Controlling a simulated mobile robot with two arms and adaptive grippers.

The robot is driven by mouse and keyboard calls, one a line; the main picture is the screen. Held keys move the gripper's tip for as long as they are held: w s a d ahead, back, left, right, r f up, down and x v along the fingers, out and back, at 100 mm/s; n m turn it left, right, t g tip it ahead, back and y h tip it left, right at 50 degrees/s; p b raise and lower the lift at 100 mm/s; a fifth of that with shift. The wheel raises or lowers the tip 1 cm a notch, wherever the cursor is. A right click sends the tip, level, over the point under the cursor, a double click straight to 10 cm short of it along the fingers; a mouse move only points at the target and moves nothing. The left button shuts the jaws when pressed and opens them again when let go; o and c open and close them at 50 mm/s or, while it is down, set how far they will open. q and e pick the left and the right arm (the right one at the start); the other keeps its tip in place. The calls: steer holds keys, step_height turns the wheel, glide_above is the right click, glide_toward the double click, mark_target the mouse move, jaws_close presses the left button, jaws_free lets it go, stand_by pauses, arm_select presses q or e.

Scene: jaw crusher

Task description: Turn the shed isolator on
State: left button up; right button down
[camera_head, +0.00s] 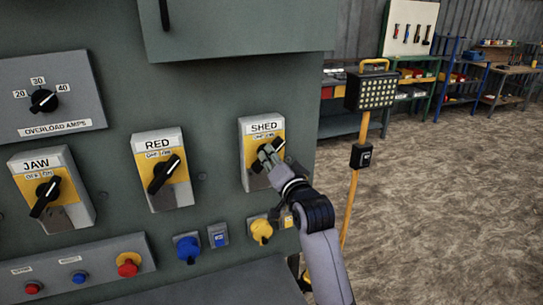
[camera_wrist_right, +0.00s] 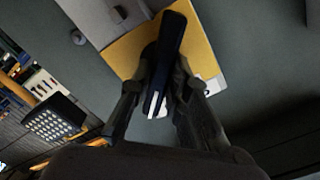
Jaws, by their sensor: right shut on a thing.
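The shed isolator (camera_head: 251,130) is a grey box with a yellow plate labelled SHED, at the right end of the row of isolators in the head view. Its black rotary handle (camera_head: 279,144) has a white pointer line and tilts up to the right. My right gripper (camera_head: 267,154) is at this handle, with its fingers around it. In the right wrist view the black handle (camera_wrist_right: 172,50) lies between the two fingers (camera_wrist_right: 160,88), over the yellow plate (camera_wrist_right: 120,50). The fingers hide part of the handle and some of the position lettering. My left gripper is out of view.
The RED isolator (camera_head: 163,170) and JAW isolator (camera_head: 53,190) stand to the left on the same panel. Below are blue (camera_head: 188,248) and yellow (camera_head: 261,231) plugs and push buttons. A work light (camera_head: 371,91) on a yellow stand is right of the cabinet, with open floor beyond.

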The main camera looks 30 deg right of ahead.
stand_by(0.4)
steer(key=c, duration=1.5)
jaws_free()
steer(key=v, duration=1.2)
